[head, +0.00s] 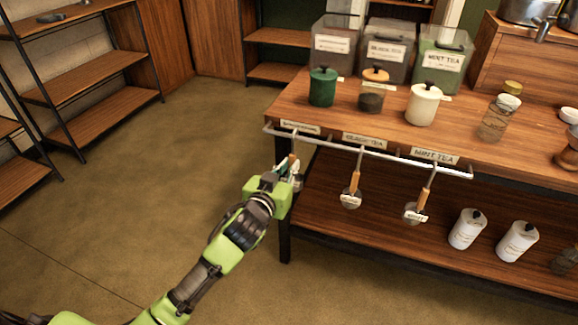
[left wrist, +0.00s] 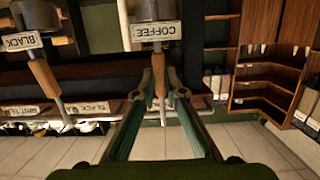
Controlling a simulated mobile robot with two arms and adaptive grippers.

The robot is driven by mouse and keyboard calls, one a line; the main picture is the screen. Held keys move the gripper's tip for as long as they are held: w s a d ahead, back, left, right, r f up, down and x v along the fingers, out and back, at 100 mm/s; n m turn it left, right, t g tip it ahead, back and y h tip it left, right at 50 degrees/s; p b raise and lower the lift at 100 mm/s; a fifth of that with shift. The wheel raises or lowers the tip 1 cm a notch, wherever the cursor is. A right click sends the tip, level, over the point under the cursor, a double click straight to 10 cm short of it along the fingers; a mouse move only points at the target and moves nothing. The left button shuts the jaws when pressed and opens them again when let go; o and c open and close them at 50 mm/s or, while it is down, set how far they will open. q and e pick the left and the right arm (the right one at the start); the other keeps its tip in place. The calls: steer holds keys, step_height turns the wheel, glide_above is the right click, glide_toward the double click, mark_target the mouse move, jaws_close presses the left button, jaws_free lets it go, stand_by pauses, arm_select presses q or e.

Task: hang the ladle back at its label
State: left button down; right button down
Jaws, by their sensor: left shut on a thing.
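My left gripper (head: 290,172) is just under the left end of the metal rail (head: 375,151) on the table's front. It is shut on the wooden handle of a ladle tagged COFFEE (left wrist: 157,32). In the left wrist view, upside down, the handle (left wrist: 158,72) stands between the green fingers. In the head view the gripper partly hides this ladle, and only a bit of its orange handle shows. The left rail label (head: 300,127) is too small to read surely. I cannot tell whether the ladle's top touches a hook. My right gripper is not in view.
Two other ladles hang right of mine, under the BLACK TEA label (head: 364,140) and the MINT TEA label (head: 435,156). Canisters and bins stand on the wooden table (head: 455,139). White bottles (head: 466,228) stand on its lower shelf. The floor to the left is clear.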

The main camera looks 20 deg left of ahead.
arm_select(q)
steer(key=shift+f, duration=0.1)
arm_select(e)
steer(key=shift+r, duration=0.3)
arm_select(q)
steer(key=c, duration=2)
jaws_free()
